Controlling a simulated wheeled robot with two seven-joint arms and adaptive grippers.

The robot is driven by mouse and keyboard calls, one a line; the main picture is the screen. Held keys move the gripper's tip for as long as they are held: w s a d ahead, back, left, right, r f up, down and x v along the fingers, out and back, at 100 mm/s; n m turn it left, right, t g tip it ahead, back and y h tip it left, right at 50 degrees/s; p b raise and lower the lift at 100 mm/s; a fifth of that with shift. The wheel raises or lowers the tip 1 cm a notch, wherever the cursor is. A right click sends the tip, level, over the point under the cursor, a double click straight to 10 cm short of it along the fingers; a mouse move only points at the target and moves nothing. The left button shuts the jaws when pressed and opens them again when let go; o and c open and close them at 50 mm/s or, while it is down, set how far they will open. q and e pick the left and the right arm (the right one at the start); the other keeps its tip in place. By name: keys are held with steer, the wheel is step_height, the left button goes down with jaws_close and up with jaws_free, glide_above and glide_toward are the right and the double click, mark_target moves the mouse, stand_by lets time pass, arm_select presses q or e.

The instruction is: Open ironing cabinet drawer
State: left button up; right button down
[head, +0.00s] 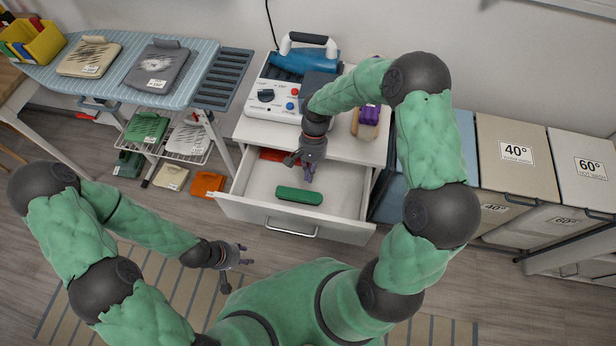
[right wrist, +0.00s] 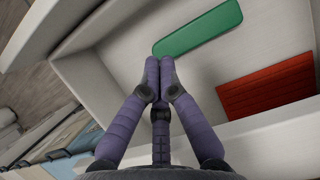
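The white cabinet drawer (head: 340,208) is pulled well out and stands open in the head view, with a metal handle (head: 290,229) on its front. Inside lie a green item (head: 299,195) and a red item (head: 283,156). In the right wrist view the green item (right wrist: 198,28) and the red slatted item (right wrist: 268,87) lie on the drawer floor. My right gripper (head: 306,176) is over the drawer, its fingertips together and nothing between them (right wrist: 160,62). My left gripper (head: 247,254) hangs over the floor left of the drawer, empty with fingers apart.
The cabinet top holds a steam station with a blue iron (head: 303,62) and a purple-topped brush (head: 370,112). An ironing board (head: 120,70) with a wire rack (head: 165,145) stands left. Labelled laundry bins (head: 517,155) stand right. The floor before the drawer is partly clear.

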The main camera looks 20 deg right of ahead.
mark_target(301, 221)
steer(key=s+a+f+b, duration=0.3)
steer(key=s+f, duration=0.2)
steer(key=f, duration=0.2)
steer(key=shift+s+a, duration=0.25)
steer(key=shift+a, duration=0.15)
steer(key=shift+s, duration=0.1)
steer(key=s+a, duration=0.1)
steer(key=s+a+p, duration=0.1)
steer(key=s, duration=0.1)
steer(key=s+a, duration=0.1)
steer(key=shift+s+a+r+p, duration=0.1)
steer(key=shift+s+p, duration=0.25)
steer(key=shift+s+a, duration=0.1)
steer(key=shift+s, duration=0.05)
